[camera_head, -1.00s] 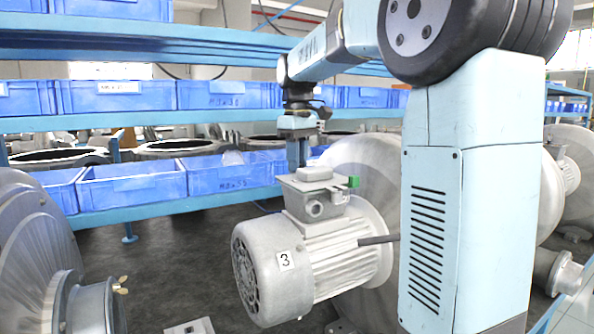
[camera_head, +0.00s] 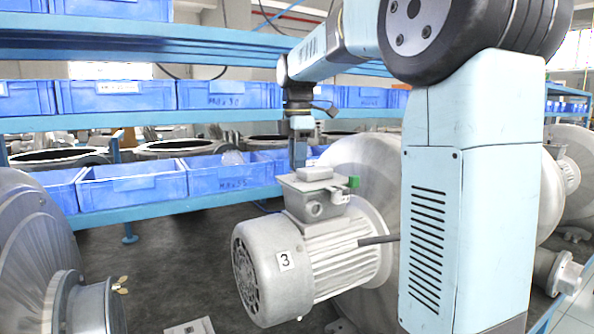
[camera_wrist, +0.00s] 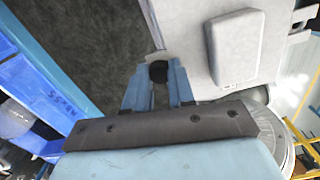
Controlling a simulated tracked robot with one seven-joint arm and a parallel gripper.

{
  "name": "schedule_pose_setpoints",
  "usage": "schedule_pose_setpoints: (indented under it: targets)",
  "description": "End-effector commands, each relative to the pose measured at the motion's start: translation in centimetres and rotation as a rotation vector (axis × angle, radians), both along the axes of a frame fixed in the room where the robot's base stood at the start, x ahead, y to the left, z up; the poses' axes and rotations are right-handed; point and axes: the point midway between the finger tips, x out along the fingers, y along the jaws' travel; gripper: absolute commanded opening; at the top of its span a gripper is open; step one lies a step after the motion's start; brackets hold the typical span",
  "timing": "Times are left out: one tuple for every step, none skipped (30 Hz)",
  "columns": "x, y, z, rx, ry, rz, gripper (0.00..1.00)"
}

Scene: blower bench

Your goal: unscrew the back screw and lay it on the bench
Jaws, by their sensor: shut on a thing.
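The grey motor (camera_head: 315,265) with a label "3" carries a pale terminal box (camera_head: 312,192) with a raised lid block; the box also shows in the wrist view (camera_wrist: 190,40). My gripper (camera_head: 298,163) points down at the back edge of this box. In the wrist view, my gripper (camera_wrist: 158,78) is shut on a small round black piece, the back screw (camera_wrist: 158,72), at the box's edge. The screw's shank is hidden, so I cannot tell how far it sits in the box. In the head view the screw is not visible.
Blue bins (camera_head: 130,184) stand on a light-blue shelf (camera_head: 160,208) behind the motor. A large round housing (camera_head: 375,170) is behind the motor.

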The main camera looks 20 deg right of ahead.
Motion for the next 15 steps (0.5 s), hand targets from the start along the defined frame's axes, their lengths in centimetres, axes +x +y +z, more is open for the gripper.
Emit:
schedule_pose_setpoints:
  targets:
    - [-0.04, 0.12, -0.03, 0.001, 0.002, 0.047, 0.00]
    - [-0.04, 0.12, -0.03, 0.002, 0.002, 0.077, 0.00]
    - [-0.04, 0.12, -0.03, 0.002, 0.002, 0.117, 0.00]
    - [-0.04, 0.12, -0.03, 0.002, 0.002, 0.147, 0.00]
    - [-0.04, 0.13, -0.03, 0.002, 0.002, 0.177, 0.00]
    - [-0.04, 0.13, -0.03, 0.002, 0.002, 0.217, 0.00]
    - [-0.04, 0.13, -0.03, 0.002, 0.002, 0.247, 0.00]
    - [-0.04, 0.13, -0.03, 0.002, 0.002, 0.277, 0.00]
    - [-0.04, 0.13, -0.03, 0.002, 0.002, 0.318, 0.00]
    - [-0.05, 0.13, -0.03, 0.002, 0.002, 0.348, 0.00]
    - [-0.05, 0.13, -0.03, 0.002, 0.002, 0.378, 0.00]
    - [-0.05, 0.13, -0.03, 0.002, 0.002, 0.419, 0.00]
    - [-0.05, 0.13, -0.03, 0.002, 0.002, 0.449, 0.00]
    - [-0.05, 0.13, -0.03, 0.002, 0.002, 0.479, 0.00]
    - [-0.05, 0.13, -0.03, 0.002, 0.002, 0.520, 0.00]
